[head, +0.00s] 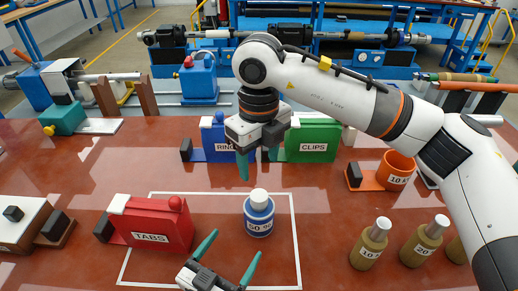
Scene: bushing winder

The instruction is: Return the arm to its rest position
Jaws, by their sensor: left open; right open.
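My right arm reaches in from the right. Its gripper (256,160) hangs fingers-down above the table (100,165), in front of the blue RING box (216,142) and the green CLIPS box (306,140). Only one of its teal fingers shows clearly; nothing is seen held. My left gripper (229,256) is at the bottom edge, its two teal fingers spread and empty. It is between the red TABS box (151,222) and a blue bottle (259,217) with a white cap, and touching neither as far as I can see. The rest of my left arm is out of view.
Tan bottles (369,244) and an orange cup (396,171) stand at the right. A white block (22,222) is at the left edge.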

